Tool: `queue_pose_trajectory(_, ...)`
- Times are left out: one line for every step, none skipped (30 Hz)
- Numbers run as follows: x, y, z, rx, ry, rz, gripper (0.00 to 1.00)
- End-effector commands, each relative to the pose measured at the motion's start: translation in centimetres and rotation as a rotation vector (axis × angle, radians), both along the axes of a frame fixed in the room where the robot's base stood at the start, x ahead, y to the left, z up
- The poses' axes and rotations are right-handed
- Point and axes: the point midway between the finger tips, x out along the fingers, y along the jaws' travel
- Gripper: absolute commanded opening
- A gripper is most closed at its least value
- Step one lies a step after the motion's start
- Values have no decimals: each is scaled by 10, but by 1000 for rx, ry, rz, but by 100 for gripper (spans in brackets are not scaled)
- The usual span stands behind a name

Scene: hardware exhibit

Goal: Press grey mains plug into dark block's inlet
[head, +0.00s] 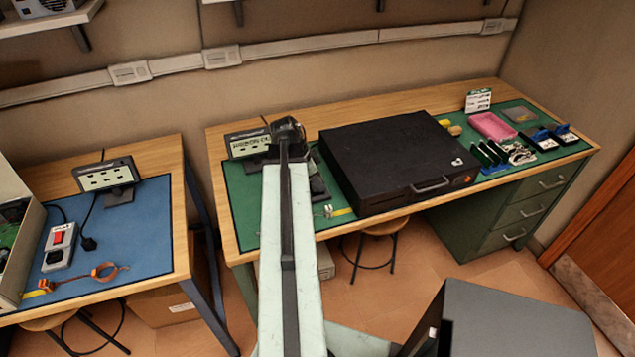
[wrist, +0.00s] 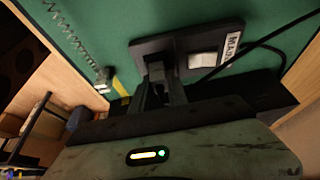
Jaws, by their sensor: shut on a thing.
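The dark block (wrist: 172,47) lies on the green mat in the wrist view, with a pale rocker switch and a white label on its face. A dark part of it shows beside my arm in the head view (head: 318,182). My gripper (wrist: 158,82) is at the block's near edge, its jaws shut on the grey mains plug (wrist: 156,70). The plug is small and mostly hidden between the fingers. It meets or nearly meets the block's edge; I cannot tell how deep it sits in the inlet. In the head view my arm hides the fingertips.
A large black case (head: 395,160) stands right of my arm on the green bench. A small display sign (head: 247,144) stands behind my arm. A coiled spring-like lead (wrist: 65,30) lies on the mat. A black cable (wrist: 265,42) runs right of the block. A blue-matted bench (head: 150,225) is at left.

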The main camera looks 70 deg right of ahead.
Motion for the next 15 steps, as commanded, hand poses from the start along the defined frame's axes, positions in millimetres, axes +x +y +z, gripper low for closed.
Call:
queue_pose_trajectory(0,0,-1,1,1,0,0)
queue_pose_trajectory(0,0,-1,1,1,0,0)
queue_pose_trajectory(0,0,-1,1,1,0,0)
queue_pose_trajectory(0,0,-1,1,1,0,0)
queue_pose_trajectory(0,0,-1,1,1,0,0)
queue_pose_trajectory(0,0,-1,1,0,0,0)
queue_pose_trajectory(0,0,-1,1,0,0,0)
queue_pose_trajectory(0,0,-1,1,0,0,0)
queue_pose_trajectory(0,0,-1,1,0,0,0)
queue_pose_trajectory(0,0,-1,2,0,-1,22)
queue_pose_trajectory(0,0,-1,2,0,-1,31)
queue_pose_trajectory(0,0,-1,2,0,-1,42)
queue_pose_trajectory(0,1,-1,2,0,-1,45)
queue_pose_trajectory(0,1,-1,2,0,-1,45)
queue_pose_trajectory(0,0,-1,2,0,-2,45)
